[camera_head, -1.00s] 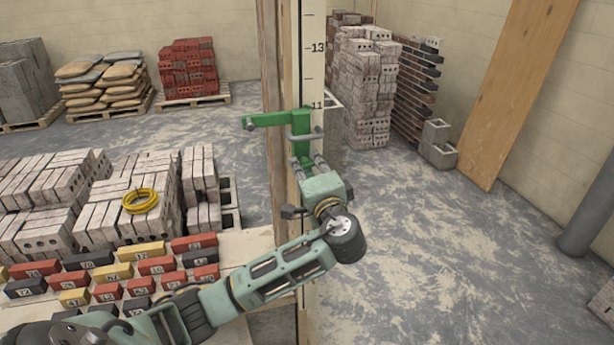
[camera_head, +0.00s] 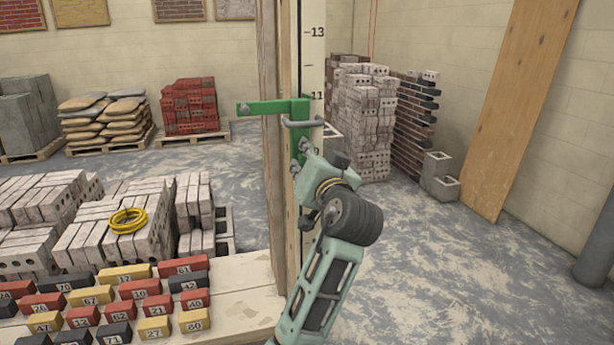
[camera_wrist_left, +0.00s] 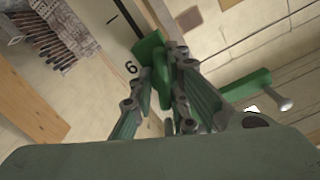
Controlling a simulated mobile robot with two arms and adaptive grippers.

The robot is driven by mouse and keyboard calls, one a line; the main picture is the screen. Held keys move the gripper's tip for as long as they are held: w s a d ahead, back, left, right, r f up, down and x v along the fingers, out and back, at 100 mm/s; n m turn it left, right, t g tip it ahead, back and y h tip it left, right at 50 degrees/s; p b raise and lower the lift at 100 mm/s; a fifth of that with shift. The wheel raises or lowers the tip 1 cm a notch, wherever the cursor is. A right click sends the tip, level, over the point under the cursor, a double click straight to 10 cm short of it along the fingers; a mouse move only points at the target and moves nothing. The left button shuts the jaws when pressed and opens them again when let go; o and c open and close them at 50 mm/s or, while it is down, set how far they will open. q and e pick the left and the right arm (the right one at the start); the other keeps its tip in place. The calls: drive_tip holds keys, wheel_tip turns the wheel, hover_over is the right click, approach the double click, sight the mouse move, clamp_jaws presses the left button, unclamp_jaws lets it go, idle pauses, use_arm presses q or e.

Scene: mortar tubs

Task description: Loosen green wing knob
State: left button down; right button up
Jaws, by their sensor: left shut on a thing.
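A green bracket (camera_head: 275,107) sits on a tall pale post (camera_head: 312,60) with black scale marks, its flat arm pointing left and a grey handle on its front. My left gripper (camera_head: 301,150) reaches up from below to the lower part of the bracket. In the left wrist view its fingers (camera_wrist_left: 172,65) close around a green piece, which I take for the green wing knob (camera_wrist_left: 160,68). The fingers hide much of it, so its exact shape and turn are unclear. The bracket's arm also shows in the left wrist view (camera_wrist_left: 248,85). My right gripper is not in view.
A board (camera_head: 245,290) with numbered red, black and yellow blocks lies at the lower left. Pale brick stacks, one with a yellow coil (camera_head: 128,221), stand behind it. More bricks (camera_head: 365,120) stand behind the post. The floor to the right is open.

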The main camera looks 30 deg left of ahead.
use_arm(q)
drive_tip(key=n+b, duration=0.3)
drive_tip(key=shift+f+n, duration=0.15)
drive_tip(key=shift+n, duration=0.15)
drive_tip(key=shift+n+b, duration=0.6)
drive_tip(key=shift+n, duration=0.1)
drive_tip(key=shift+r, duration=0.2)
drive_tip(key=c, duration=1.7)
unclamp_jaws()
